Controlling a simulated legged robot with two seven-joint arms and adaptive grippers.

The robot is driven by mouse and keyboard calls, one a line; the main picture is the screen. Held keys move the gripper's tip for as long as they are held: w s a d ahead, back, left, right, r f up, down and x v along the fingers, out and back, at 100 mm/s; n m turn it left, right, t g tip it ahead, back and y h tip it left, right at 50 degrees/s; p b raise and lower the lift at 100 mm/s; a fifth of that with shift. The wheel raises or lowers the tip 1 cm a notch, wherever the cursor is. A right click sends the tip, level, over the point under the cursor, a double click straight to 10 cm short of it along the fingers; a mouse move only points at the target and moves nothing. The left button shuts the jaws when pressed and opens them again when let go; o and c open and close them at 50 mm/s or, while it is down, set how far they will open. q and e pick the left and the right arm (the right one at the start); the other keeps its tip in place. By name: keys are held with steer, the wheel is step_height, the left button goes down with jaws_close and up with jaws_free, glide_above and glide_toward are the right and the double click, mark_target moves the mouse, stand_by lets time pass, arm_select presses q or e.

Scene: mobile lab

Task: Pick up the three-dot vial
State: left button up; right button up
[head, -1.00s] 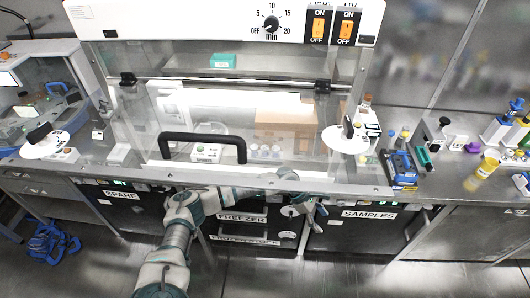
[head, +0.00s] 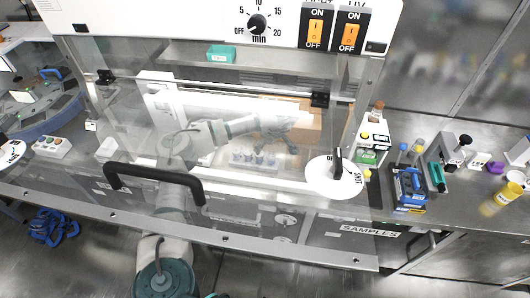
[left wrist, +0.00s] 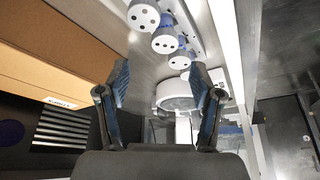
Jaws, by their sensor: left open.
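Several white-capped vials stand in a row in the cabinet, seen through the clear front in the head view (head: 255,160). In the left wrist view their caps carry dark dots. The cap at the top edge (left wrist: 143,14) is partly cut off, and below it come a second cap (left wrist: 165,41) and a third (left wrist: 180,60). I cannot tell surely which cap has three dots. My left gripper (head: 284,140) is inside the cabinet, above and beside the vials. In the left wrist view it is open (left wrist: 161,82) and empty, with the caps beyond its fingertips.
The clear sash with its black handle (head: 153,184) hangs in front of my left arm. A cardboard box (head: 292,118) stands behind the vials in the cabinet. A white round disc (head: 333,177) is at the right. Blue racks and bottles (head: 409,187) stand on the right bench.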

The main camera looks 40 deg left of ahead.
arm_select(q)
steer(key=x, duration=0.5)
steer(key=shift+s+d+f, duration=0.3)
steer(key=shift+d+f, duration=0.05)
steer(key=shift+f, duration=0.05)
steer(key=shift+a+f, duration=0.15)
steer(key=shift+f, duration=0.15)
steer(key=shift+a, duration=0.2)
steer(key=shift+c, duration=0.7)
steer(key=shift+a, duration=0.1)
steer(key=c, duration=0.9)
steer(key=shift+c, duration=0.2)
